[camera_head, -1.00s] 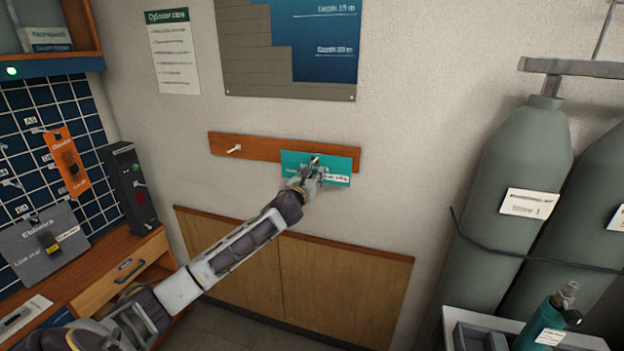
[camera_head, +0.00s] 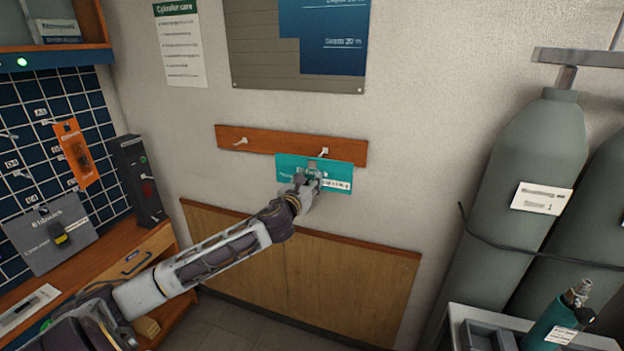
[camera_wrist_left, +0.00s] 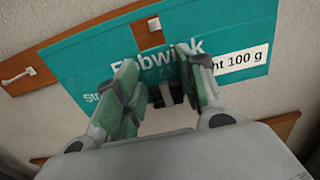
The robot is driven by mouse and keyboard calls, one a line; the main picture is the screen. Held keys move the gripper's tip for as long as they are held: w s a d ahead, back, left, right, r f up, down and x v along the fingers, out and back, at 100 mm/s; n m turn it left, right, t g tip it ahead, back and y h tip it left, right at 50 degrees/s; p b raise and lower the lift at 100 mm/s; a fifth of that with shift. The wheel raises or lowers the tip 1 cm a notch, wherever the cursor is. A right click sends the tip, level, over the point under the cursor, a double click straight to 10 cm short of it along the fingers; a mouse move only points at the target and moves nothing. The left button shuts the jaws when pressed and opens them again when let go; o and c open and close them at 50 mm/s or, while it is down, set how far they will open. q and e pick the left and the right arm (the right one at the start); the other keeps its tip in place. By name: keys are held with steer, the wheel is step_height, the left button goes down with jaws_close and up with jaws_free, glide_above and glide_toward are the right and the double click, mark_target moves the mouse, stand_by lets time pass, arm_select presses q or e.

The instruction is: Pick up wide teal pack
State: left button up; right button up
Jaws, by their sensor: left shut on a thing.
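The wide teal pack (camera_head: 287,172) is in front of the wall, just below the right peg (camera_head: 324,152) of a wooden rail. My left gripper (camera_head: 313,180) is at the pack's middle and shut on it. In the left wrist view the pack (camera_wrist_left: 95,68) spans the picture, with printed lettering and a white weight label, partly hidden by the fingers (camera_wrist_left: 163,88). A peg shows through the slot near its top edge; I cannot tell if it still passes through. My right gripper is not in view.
The wooden rail (camera_head: 255,141) has a bare peg at left (camera_head: 241,141). Grey cylinders (camera_head: 535,150) stand at right. A pegboard with an orange pack (camera_head: 77,152) and a grey pack (camera_head: 50,236) is at left. A wood panel (camera_head: 340,275) lies below the rail.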

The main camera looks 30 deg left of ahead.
arm_select(q)
steer(key=b+v, duration=0.1)
steer(key=v, duration=0.7)
stand_by(0.4)
steer(key=shift+s+r, duration=0.1)
steer(key=shift+s, duration=0.05)
stand_by(0.8)
